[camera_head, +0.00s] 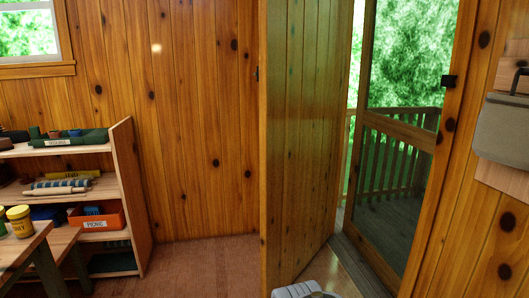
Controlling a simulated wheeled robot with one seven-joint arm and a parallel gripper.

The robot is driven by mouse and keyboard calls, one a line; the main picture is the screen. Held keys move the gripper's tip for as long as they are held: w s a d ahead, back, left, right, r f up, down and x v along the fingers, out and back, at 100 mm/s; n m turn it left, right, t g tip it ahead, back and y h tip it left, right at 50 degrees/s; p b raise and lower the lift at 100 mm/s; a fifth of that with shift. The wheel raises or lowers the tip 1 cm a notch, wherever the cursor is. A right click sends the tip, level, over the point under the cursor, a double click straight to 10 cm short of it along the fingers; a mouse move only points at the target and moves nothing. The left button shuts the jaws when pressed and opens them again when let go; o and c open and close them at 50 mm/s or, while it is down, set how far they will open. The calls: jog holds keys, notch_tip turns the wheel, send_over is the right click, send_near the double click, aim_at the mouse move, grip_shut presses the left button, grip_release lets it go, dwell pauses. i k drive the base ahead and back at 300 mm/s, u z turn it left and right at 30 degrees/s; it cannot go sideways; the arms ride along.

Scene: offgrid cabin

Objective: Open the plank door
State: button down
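The plank door (303,140) stands open into the room in the middle of the view. Its near vertical edge is toward me, and its broad face is turned to the right, toward the doorway. A small dark fitting (257,74) shows at its near edge; no handle can be made out. Past its right edge the doorway shows daylight, with a wood-framed screen door (402,130) on the right. A pale grey rounded part with a dark piece, probably of my own arm, shows at the bottom edge, low in front of the door. My gripper's fingers are not seen.
An open shelf (128,185) with bins stands at the left wall, with a wooden table (28,240) in front of it. The floor (200,268) between shelf and door is clear. A grey bag-like thing (503,128) hangs on the right wall. Deck railing shows outside.

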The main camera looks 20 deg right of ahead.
aim_at(300, 69)
jog(key=u, duration=0.55)
jog(key=i, duration=1.6)
jog(key=z, duration=0.7)
